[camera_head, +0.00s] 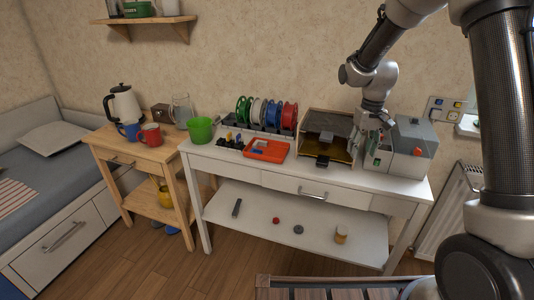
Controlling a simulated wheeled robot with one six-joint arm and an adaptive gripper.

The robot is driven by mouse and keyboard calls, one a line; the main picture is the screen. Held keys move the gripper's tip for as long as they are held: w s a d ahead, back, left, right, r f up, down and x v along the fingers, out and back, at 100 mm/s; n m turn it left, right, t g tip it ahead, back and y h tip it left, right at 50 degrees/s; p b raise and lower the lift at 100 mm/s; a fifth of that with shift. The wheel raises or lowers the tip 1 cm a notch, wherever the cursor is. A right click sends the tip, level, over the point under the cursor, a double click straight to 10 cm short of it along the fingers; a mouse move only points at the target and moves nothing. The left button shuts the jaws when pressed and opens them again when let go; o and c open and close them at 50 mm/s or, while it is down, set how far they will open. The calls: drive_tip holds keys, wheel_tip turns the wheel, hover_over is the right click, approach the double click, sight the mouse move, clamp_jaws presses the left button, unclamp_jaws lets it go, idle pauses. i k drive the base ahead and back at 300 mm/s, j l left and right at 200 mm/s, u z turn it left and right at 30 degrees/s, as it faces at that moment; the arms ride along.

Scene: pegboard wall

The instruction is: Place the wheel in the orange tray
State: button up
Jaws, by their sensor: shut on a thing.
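The orange tray (279,151) lies on the white table, left of the 3D printer, with small blue and white pieces in it. My gripper (377,131) points down by the right side of the printer, to the right of the tray and well apart from it. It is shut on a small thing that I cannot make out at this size. I cannot tell whether it is the wheel. A small red round piece (276,220) and a grey round piece (298,229) lie on the table's lower shelf.
The printer (328,122) and a grey box (408,150) stand close to my gripper. Coloured spools (266,112), small dark holders (231,140) and a green cup (200,130) surround the tray's back and left. The tabletop's front edge is clear.

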sight(274, 154)
drive_tip(key=k+j+u, duration=0.15)
drive_tip(key=j, duration=0.2)
drive_tip(key=i+j, duration=0.35)
drive_tip(key=j, duration=0.25)
drive_tip(key=i+j+z, duration=0.15)
drive_tip(key=i+j, duration=0.3)
drive_tip(key=j, duration=0.15)
